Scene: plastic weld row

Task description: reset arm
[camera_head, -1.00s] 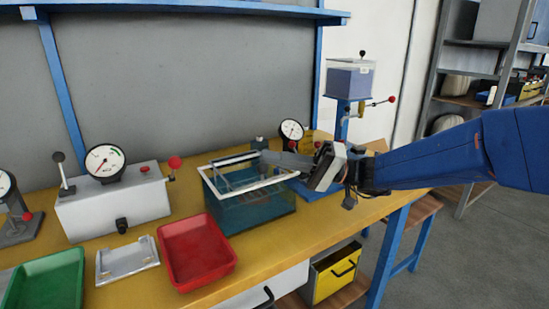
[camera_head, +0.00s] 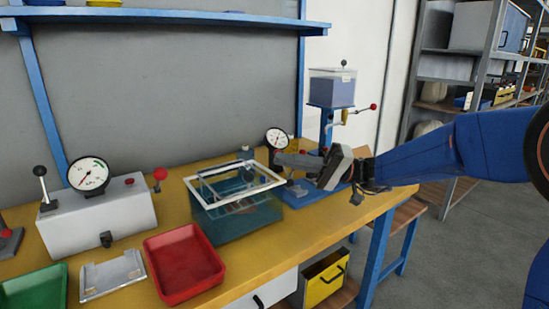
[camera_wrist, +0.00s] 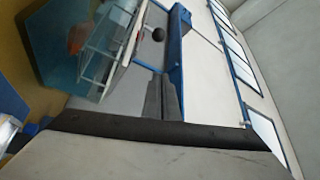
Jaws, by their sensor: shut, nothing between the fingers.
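My gripper (camera_head: 283,158) reaches in from the right at the end of my blue arm. It is above the bench, just right of and slightly above the rim of the glass tank. Its fingers (camera_wrist: 163,99) show together in the wrist view, with nothing between them. The teal tank with a white frame (camera_head: 237,221) stands on the yellow bench, and part of it shows at the upper left of the wrist view (camera_wrist: 55,50).
A blue-posted machine with a clear box (camera_head: 332,90) and a red-knobbed lever stands behind my gripper. A gauge (camera_head: 277,138) is close behind the fingers. A red tray (camera_head: 184,264), a metal plate (camera_head: 112,276) and a white gauge box (camera_head: 98,222) are to the left.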

